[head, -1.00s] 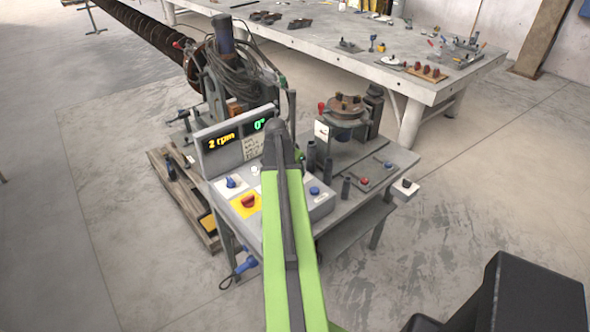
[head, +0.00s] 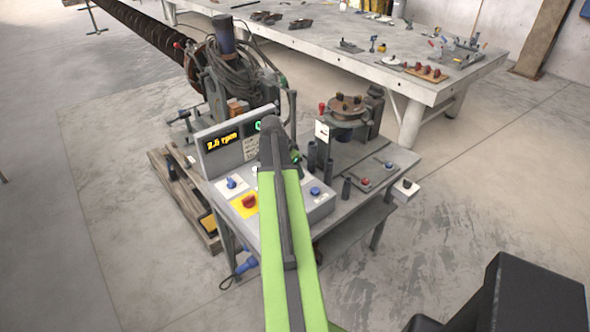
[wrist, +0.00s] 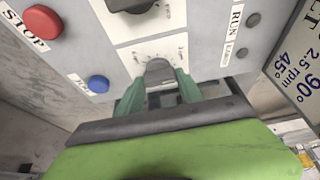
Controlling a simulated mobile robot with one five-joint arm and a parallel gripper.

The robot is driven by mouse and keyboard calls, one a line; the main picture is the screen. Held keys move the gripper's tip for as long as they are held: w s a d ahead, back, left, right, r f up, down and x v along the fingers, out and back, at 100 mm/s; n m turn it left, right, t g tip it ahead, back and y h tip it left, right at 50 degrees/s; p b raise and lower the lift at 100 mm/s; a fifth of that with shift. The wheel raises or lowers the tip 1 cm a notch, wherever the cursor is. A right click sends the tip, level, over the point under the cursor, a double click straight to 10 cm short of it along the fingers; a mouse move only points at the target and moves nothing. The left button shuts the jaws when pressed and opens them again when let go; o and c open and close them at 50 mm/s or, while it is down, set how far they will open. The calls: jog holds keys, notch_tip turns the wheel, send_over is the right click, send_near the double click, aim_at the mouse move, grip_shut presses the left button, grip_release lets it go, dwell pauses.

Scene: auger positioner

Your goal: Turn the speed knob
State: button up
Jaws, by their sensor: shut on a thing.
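The speed knob (wrist: 160,72) is a small dark grey knob on a white dial plate with scale marks, in the wrist view. My gripper (wrist: 160,90) has green fingers, one on each side of the knob, and is shut on it. In the head view my green arm covers the knob and the fingertips. The control box's display (head: 221,142) shows a yellow speed reading that looks like 2.5 rpm. The green angle reading beside it is mostly hidden by my arm.
Near the held knob are a larger black knob (wrist: 135,4), a red button (wrist: 42,22) and a blue button (wrist: 98,83). A sign (wrist: 300,65) reads 90°, 2.5 rpm, 45°. Dark upright posts (head: 312,155) and a round fixture (head: 347,108) stand right of my arm.

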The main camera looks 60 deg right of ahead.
jog(key=o, duration=1.4)
jog(key=p+v, duration=1.6)
jog(key=v, duration=0.1)
jog(key=shift+a+r, duration=0.1)
jog(key=shift+r, duration=0.05)
